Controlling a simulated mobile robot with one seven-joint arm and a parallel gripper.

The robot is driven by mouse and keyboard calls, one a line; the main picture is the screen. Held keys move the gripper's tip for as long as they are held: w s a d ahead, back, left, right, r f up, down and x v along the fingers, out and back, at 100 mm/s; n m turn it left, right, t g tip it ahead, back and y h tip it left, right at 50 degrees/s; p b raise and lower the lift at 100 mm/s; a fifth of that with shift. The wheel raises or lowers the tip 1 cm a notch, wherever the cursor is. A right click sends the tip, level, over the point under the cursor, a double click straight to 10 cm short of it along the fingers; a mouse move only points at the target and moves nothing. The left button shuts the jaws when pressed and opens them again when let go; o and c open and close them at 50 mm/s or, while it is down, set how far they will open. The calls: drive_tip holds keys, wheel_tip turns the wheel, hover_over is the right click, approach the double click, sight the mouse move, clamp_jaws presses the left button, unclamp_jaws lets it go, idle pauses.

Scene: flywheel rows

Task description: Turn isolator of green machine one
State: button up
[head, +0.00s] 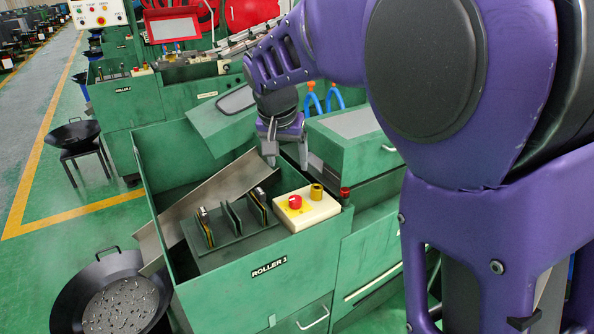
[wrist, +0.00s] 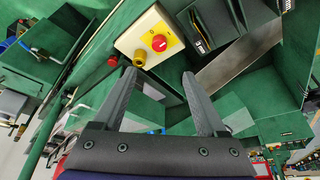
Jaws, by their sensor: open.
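The green machine labelled ROLLER 1 (head: 269,269) stands in front of my body in the head view. On its corner sits a cream control box (head: 318,212), which also shows in the wrist view (wrist: 133,38). The isolator, a red rotary knob (head: 295,201) on a yellow plate, is on that box and shows in the wrist view (wrist: 159,43). A yellow button (head: 316,191) is beside it. My gripper (head: 287,160) is open and empty, pointing down above and behind the box. In the wrist view its fingertips (wrist: 160,75) are apart and the knob appears just beyond them.
A red-topped post (head: 345,194) stands right of the control box. An open trough with a sloping metal chute (head: 210,195) lies left. A black pan of metal pieces (head: 122,305) is at the front left. Another green machine, ROLLER 2 (head: 123,89), stands behind. The left aisle is clear.

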sight(295, 199)
drive_tip(key=b+x, duration=0.2)
drive_tip(key=x, duration=1.4)
drive_tip(key=shift+s+f, duration=0.1)
drive_tip(key=shift+f, duration=0.15)
drive_tip(key=shift+c, duration=0.2)
drive_tip(key=shift+d, duration=0.1)
clamp_jaws()
